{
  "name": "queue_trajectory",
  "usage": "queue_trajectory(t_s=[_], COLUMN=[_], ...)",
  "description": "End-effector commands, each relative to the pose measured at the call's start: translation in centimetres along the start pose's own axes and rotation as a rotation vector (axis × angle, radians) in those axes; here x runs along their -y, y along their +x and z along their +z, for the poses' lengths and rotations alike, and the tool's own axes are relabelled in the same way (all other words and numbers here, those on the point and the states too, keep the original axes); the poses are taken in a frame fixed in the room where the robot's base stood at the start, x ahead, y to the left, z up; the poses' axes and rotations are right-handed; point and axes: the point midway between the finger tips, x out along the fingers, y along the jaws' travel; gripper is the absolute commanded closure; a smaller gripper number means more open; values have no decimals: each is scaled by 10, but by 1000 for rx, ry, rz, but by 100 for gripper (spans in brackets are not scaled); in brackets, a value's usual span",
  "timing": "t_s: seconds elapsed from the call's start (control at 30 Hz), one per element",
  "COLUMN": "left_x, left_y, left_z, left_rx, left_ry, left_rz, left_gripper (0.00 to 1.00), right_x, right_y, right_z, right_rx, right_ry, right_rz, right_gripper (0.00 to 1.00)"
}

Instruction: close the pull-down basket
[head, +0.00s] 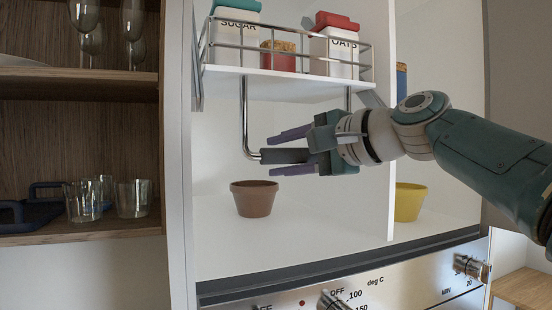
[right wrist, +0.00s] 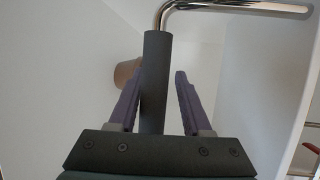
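The pull-down basket (head: 225,77) is a white shelf with chrome rails, high in the white cabinet. Its chrome handle bar (head: 245,120) hangs below it and ends in a dark grey grip (head: 274,156). In the right wrist view the grip (right wrist: 154,75) stands upright between the two purple fingers. My right gripper (head: 283,152) comes in from the right with its fingers open above and below the grip. In the wrist view (right wrist: 158,85) a gap shows between the grip and the right-hand finger; the left-hand finger appears close to it. My left gripper is not seen.
The basket holds a sugar canister (head: 236,28), a red jar (head: 278,58) and an oats canister (head: 335,55). A brown pot (head: 254,199) stands below the grip, a yellow pot (head: 409,201) further right. Glasses (head: 133,198) stand on the left wooden shelf. Oven knobs (head: 335,300) are below.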

Motion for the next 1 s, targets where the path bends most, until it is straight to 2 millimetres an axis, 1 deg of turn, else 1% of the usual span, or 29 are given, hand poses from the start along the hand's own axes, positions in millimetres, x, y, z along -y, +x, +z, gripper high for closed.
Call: queue_trajectory(t_s=[0.03,0.07,0.1,0.47,0.77,1.0], left_x=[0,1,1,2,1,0], left_y=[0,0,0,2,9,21], left_z=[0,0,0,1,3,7], left_rx=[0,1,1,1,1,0], left_ry=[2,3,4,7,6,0], left_rz=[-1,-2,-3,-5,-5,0], left_gripper=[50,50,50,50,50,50], right_x=[0,-1,-1,-3,-4,-4], right_y=[0,0,0,-3,-21,-42], right_z=[0,0,0,0,0,0], right_rx=[1,1,1,3,3,2], right_ry=[0,1,1,0,-1,-1], right_rz=[1,2,2,3,3,2], right_gripper=[44,41,41,41,41,41])
